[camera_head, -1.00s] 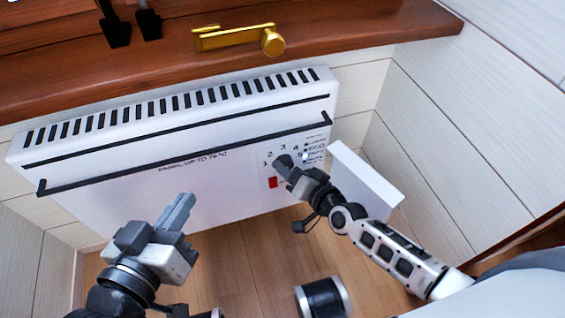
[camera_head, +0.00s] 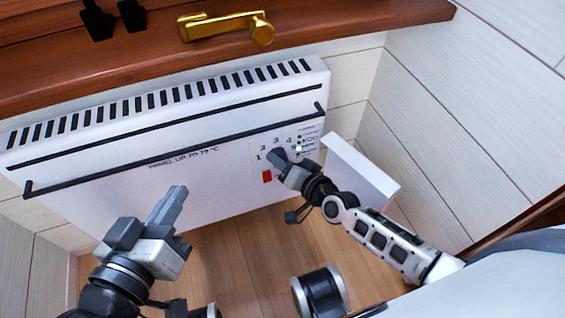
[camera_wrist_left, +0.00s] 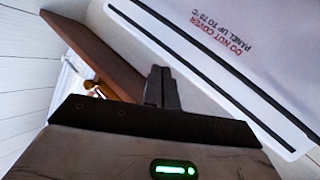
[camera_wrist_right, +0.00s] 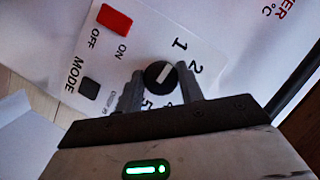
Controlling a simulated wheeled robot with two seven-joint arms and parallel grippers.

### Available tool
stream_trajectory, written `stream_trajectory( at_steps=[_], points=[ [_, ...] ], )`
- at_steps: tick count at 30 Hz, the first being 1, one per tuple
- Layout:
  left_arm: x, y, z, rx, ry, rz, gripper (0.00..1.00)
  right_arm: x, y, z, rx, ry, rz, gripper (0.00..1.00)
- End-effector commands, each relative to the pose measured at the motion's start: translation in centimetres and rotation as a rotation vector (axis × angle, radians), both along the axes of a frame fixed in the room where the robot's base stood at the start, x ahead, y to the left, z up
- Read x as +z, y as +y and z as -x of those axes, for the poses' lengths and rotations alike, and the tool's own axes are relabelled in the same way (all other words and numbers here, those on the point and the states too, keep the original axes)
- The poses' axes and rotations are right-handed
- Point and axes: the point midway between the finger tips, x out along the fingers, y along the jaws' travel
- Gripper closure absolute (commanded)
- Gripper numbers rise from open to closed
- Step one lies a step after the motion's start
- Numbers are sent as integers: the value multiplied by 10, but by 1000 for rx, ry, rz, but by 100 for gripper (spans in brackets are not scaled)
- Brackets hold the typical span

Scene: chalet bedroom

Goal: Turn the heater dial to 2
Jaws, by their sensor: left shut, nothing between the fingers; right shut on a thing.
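The white heater (camera_head: 130,195) stands against the wall below the wooden sill. Its black round dial (camera_wrist_right: 160,75) has a white pointer line, tilted up and right in the right wrist view, roughly toward the printed 1 and short of the 2. The 3 is hidden behind a finger. My right gripper (camera_head: 281,160) is shut on the dial, one finger on each side; the dial (camera_head: 276,153) is partly covered in the head view. My left gripper (camera_head: 178,192) is shut and empty, in front of the heater panel and apart from it.
A red switch (camera_wrist_right: 114,19) marked ON and OFF and a dark MODE button (camera_wrist_right: 89,88) sit beside the dial. A white box-like panel (camera_head: 362,168) stands close right of my right gripper. Wooden floor is below.

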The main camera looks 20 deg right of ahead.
Motion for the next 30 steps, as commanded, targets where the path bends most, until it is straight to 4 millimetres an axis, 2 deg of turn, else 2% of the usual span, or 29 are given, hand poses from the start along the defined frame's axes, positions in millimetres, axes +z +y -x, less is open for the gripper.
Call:
stream_trajectory(
  at_steps=[1,4,8,12,18,24,30],
  points=[
    [-6,-1,0,-2,0,17,100,-4,0,0,2,-2,-20,85],
    [8,-4,-3,-6,-39,94,100,-6,-1,0,3,-1,-76,85],
    [11,-8,-2,-19,-52,188,100,-8,-1,0,2,1,-176,85],
    [48,0,-23,-6,-399,86,100,-9,-1,0,3,5,-297,85],
    [96,2,-21,2,-815,-21,100,-7,-1,-1,2,12,-462,85],
    [117,1,-12,0,-994,-63,100,-3,-1,-1,2,18,-596,85],
    [121,1,-10,-1,-1027,-71,100,-3,-1,-1,0,24,-687,85]
  ],
)
